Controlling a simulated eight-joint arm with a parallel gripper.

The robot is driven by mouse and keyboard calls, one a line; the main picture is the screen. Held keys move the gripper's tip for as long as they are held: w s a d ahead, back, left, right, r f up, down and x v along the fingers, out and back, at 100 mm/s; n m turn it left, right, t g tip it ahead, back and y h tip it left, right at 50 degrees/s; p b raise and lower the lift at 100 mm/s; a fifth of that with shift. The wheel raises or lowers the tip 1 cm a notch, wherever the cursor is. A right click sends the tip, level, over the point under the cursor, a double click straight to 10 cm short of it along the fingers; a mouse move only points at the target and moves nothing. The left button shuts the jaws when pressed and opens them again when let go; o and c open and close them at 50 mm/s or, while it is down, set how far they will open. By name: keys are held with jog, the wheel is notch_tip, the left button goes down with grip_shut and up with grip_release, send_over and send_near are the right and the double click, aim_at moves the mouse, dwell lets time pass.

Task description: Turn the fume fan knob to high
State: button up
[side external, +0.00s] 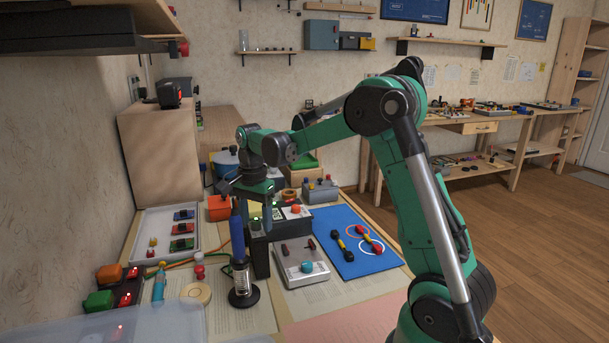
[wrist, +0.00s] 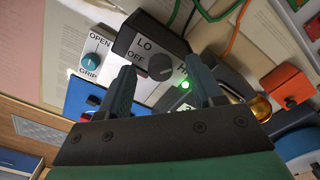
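The fume fan knob (wrist: 160,67) is a dark grey round knob on a panel marked LO and OFF, with a partly covered label starting with H on the right. The pointer's exact setting is hard to read. A small green light glows by the right finger. The panel sits on a dark box (side external: 259,258), where my gripper hides the knob in the side view. My gripper (wrist: 161,90) is open, its fingers on either side of the knob's position in the picture with nothing between them. In the side view my gripper (side external: 256,218) points down just above the box.
A blue-handled tool (side external: 238,235) stands upright close left of the box. A grey control box (side external: 301,264) with a teal knob is at the right, beside a blue mat (side external: 346,263). An orange block (side external: 218,208) is behind. Green and orange cables (wrist: 238,14) run near the panel.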

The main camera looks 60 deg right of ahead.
aim_at(256, 221)
jog(key=shift+r, duration=2.85)
jog(key=a+r+n+t+y, duration=0.35)
jog(key=a+n+t, duration=0.7)
jog(key=n, duration=0.75)
jog(key=s+a+f+g+h, duration=0.3)
jog(key=s+a+f, duration=0.1)
jog(key=s, duration=0.5)
jog(key=shift+s+a+f, duration=0.15)
jog(key=shift+a+f, duration=0.2)
jog(key=shift+f, duration=0.25)
